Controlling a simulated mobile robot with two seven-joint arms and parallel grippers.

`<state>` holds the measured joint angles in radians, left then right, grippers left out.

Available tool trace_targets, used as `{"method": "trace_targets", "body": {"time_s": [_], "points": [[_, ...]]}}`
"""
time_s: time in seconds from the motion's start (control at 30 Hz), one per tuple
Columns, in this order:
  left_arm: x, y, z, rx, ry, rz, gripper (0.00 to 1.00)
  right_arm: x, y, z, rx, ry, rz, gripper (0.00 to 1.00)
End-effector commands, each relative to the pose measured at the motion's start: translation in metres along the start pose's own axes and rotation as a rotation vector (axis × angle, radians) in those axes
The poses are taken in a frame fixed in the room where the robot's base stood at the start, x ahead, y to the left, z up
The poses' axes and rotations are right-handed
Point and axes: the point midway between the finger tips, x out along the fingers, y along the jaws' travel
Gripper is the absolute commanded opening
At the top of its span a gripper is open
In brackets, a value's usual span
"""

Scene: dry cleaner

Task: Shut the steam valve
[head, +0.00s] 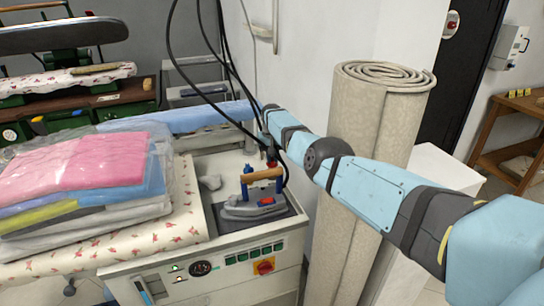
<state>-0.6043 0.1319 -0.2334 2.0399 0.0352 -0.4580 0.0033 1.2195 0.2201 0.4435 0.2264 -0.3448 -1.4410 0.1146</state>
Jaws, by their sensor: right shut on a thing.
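The steam valve shows as a small red handle (270,153) at the back right of the ironing station, behind the iron. My right arm reaches in from the right and ends at this handle. My right gripper (269,143) points down there and is shut on the red valve handle. The fingers are small and partly covered by my wrist, and the valve body below is mostly hidden, so its turn angle cannot be told. My left gripper is not in view.
An iron (255,205) with a wooden handle rests on a dark pad just in front of the valve. Black cables hang close to my wrist. Bagged folded clothes (85,170) lie on the flowered board at left. A rolled carpet (372,130) stands upright behind my forearm.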

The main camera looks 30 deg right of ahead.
Motion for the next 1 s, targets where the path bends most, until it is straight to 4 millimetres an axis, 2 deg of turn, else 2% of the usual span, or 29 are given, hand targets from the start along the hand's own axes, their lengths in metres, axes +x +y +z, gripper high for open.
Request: {"method": "trace_targets", "body": {"time_s": [0.4, 0.97, 1.0], "points": [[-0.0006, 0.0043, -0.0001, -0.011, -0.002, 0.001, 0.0, 0.0002, -0.0002, 0.0002, -0.184, 0.0, 0.001, 0.0], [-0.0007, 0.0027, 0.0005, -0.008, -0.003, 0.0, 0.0, 0.0001, -0.0003, 0.0002, -0.21, 0.0, 0.0, 0.0], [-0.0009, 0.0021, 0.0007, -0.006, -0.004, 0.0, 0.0, 0.0001, -0.0004, 0.0002, -0.21, 0.0, 0.0, 0.24]]}}
